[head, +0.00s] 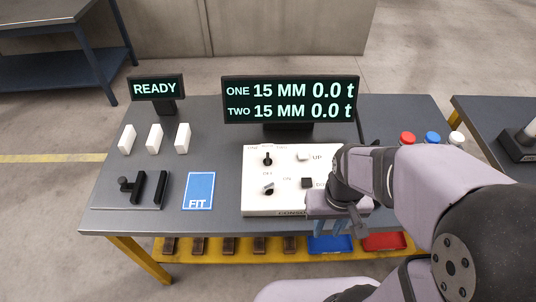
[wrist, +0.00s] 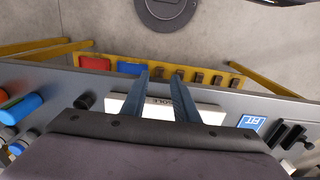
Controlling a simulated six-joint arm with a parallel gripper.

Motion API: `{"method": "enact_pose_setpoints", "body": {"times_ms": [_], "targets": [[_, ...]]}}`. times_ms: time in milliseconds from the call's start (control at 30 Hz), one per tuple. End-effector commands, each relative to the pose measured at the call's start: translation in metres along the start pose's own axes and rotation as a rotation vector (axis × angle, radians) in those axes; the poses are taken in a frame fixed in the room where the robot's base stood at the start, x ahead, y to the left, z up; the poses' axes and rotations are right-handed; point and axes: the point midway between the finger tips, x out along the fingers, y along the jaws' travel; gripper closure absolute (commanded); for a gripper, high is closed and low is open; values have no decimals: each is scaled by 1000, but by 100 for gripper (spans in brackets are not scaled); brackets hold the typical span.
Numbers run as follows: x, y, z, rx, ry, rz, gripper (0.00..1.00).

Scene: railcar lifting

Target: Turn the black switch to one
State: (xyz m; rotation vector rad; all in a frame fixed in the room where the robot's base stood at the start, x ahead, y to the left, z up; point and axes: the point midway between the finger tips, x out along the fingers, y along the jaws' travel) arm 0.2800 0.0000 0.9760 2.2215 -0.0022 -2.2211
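The white console (head: 256,205) lies on the grey table in the head view. A black switch (head: 267,160) stands at its upper left with small labels around it, and a second black knob (head: 269,189) is below it. The labels are too small to read surely. My gripper (head: 331,228) is at the console's right front, its blue fingers pointing down near the table's front edge, right of both knobs. In the wrist view my gripper (wrist: 160,75) has its fingers apart with nothing between them. The console (wrist: 205,115) is partly hidden behind the fingers there.
Displays (head: 290,98) stand behind the console. A blue FIT card (head: 198,190), white blocks (head: 154,138) and black brackets (head: 150,188) lie left. Red, blue and white knobs (head: 432,138) are at the right. Blue (head: 330,244) and red (head: 384,241) trays sit below the front edge.

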Motion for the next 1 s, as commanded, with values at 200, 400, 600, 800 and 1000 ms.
{"method": "enact_pose_setpoints", "body": {"times_ms": [200,400,600,800,1000], "targets": [[0,-1,-4,-1,4,2,73],[0,-9,-50,-4,61,26,73],[4,-43,-143,-4,189,48,73],[13,-96,-220,-4,314,30,73],[18,-131,-257,-4,382,4,73]]}}
